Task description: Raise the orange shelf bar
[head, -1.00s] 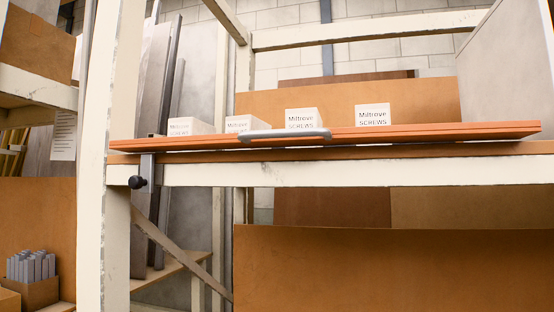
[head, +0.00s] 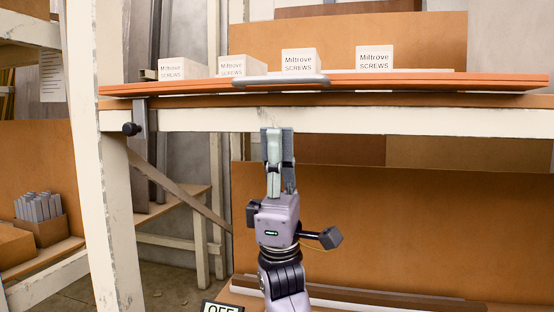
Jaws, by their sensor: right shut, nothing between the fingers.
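My left gripper is not in view.
Several white Miltrove screw boxes (head: 376,58) stand in a row behind the bar. A dark knob (head: 131,129) sits on the frame at the left. A white upright post (head: 98,200) stands left. A carton of grey pieces (head: 40,214) is at lower left.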

